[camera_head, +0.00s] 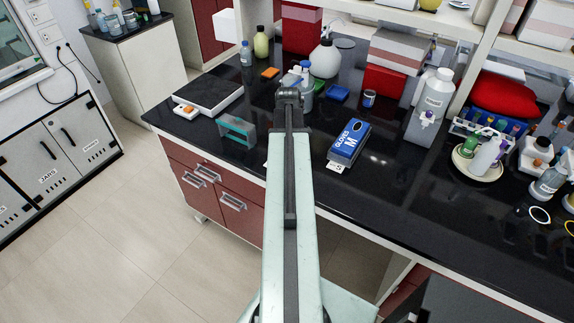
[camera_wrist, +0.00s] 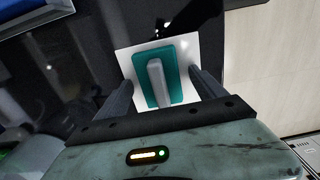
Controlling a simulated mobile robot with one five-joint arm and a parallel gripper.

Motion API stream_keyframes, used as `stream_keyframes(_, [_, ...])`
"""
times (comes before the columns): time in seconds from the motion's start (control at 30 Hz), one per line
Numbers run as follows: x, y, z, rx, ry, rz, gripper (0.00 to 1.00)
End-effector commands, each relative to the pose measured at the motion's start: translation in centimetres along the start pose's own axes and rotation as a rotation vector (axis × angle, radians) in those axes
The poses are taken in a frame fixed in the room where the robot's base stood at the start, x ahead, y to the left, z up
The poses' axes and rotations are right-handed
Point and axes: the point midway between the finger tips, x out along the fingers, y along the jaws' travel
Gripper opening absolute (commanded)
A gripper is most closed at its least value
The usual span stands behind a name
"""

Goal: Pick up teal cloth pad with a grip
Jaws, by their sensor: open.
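The teal cloth pad (camera_wrist: 176,92) shows in the wrist view as a teal rectangle with a raised pale grey grip (camera_wrist: 157,82) along its middle. It lies on a white sheet (camera_wrist: 207,48) on the black worktop. My gripper (camera_wrist: 161,81) is open, with one finger on each side of the pad in the picture; the fingers do not visibly hold it. How far they are above the pad, I cannot tell. In the head view my own arm hides my gripper, and I cannot make out the pad there.
A blue glove box (camera_head: 349,141) lies on the worktop right of my arm. A teal-framed item (camera_head: 237,131) and a flat grey-topped device (camera_head: 209,94) stand left of it. Several bottles, including a round white one (camera_head: 325,62), stand behind.

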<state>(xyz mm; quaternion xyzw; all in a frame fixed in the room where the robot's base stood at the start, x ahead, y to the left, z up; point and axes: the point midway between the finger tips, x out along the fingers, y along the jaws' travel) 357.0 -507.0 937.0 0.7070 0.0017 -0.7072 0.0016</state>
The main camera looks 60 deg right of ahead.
Motion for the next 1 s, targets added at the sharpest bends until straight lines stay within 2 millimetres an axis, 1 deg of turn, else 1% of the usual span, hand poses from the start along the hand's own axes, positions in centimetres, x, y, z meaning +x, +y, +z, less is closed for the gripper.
stream_keyframes(0.07, [-0.2, 0.0, 0.0, 0.0, 0.0, 0.0, 0.8])
stream_keyframes(0.1, [-0.2, 0.0, 0.0, 0.0, 0.0, 0.0, 0.74])
stream_keyframes(0.17, [-0.2, 0.0, 0.0, 0.0, 0.0, 0.0, 0.58])
stream_keyframes(0.2, [-0.2, 0.0, 0.0, 0.001, 0.0, 0.0, 0.47])
stream_keyframes(0.27, [-0.2, 0.0, 0.0, 0.001, 0.0, 0.0, 0.3])
stream_keyframes(0.3, [-0.2, 0.0, 0.0, 0.001, 0.0, 0.0, 0.19])
stream_keyframes(0.33, [-0.2, 0.0, 0.0, 0.001, 0.0, 0.0, 0.14])
stream_keyframes(0.57, [-0.3, 0.0, 0.0, 0.001, 0.0, 0.0, 0.14])
stream_keyframes(0.67, [-0.6, 0.0, 0.0, 0.0, 0.0, 0.0, 0.14])
stream_keyframes(0.87, [-2.1, -0.1, -0.1, -0.002, 0.0, 0.0, 0.14])
stream_keyframes(1.0, [-3.5, -0.1, -0.2, -0.003, 0.0, 0.0, 0.14])
